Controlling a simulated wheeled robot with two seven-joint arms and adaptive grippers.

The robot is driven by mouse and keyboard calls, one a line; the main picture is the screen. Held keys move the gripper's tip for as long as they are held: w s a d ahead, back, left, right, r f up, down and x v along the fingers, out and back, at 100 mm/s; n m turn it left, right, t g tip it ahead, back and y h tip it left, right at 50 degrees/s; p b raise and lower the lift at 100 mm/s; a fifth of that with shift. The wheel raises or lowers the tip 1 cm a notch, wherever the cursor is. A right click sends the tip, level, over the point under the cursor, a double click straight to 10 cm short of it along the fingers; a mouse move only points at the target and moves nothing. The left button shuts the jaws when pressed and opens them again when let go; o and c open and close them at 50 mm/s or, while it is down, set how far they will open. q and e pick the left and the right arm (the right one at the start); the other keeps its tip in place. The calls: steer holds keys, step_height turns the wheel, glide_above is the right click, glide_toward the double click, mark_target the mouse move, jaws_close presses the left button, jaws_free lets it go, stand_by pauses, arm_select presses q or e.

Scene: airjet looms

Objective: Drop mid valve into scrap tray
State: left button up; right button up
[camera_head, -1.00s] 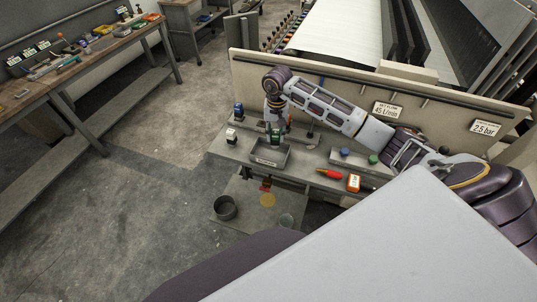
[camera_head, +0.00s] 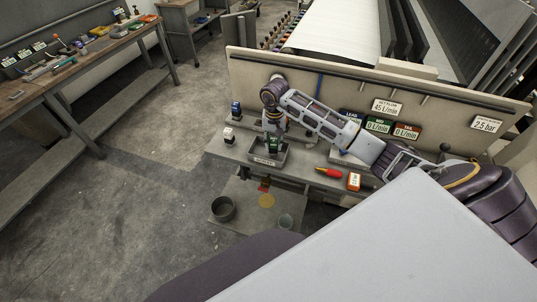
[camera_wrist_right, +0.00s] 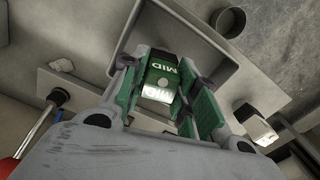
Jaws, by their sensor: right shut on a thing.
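The mid valve is a green block marked MID; it shows in the wrist view (camera_wrist_right: 160,79) and small in the head view (camera_head: 274,146). My right gripper (camera_head: 274,141) points down with its green-padded fingers (camera_wrist_right: 165,84) shut on the valve. The scrap tray is a grey open box on the bench, with its front wall in the head view (camera_head: 267,161) and its rim in the wrist view (camera_wrist_right: 201,33). The valve is over the tray opening, low near the rim; I cannot tell whether it touches the floor. My left gripper is not in view.
A white-topped block (camera_head: 229,134) and a blue-topped one (camera_head: 236,109) stand left of the tray. The upright loom panel (camera_head: 250,75) rises behind. A dark bucket (camera_head: 223,208) stands below.

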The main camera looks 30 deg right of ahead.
steer(key=shift+f, duration=0.2)
steer(key=o, duration=1.1)
steer(key=shift+r, duration=0.1)
step_height(320, 180, up, 11)
steer(key=shift+f, duration=0.2)
steer(key=shift+r, duration=0.6)
stand_by(0.5)
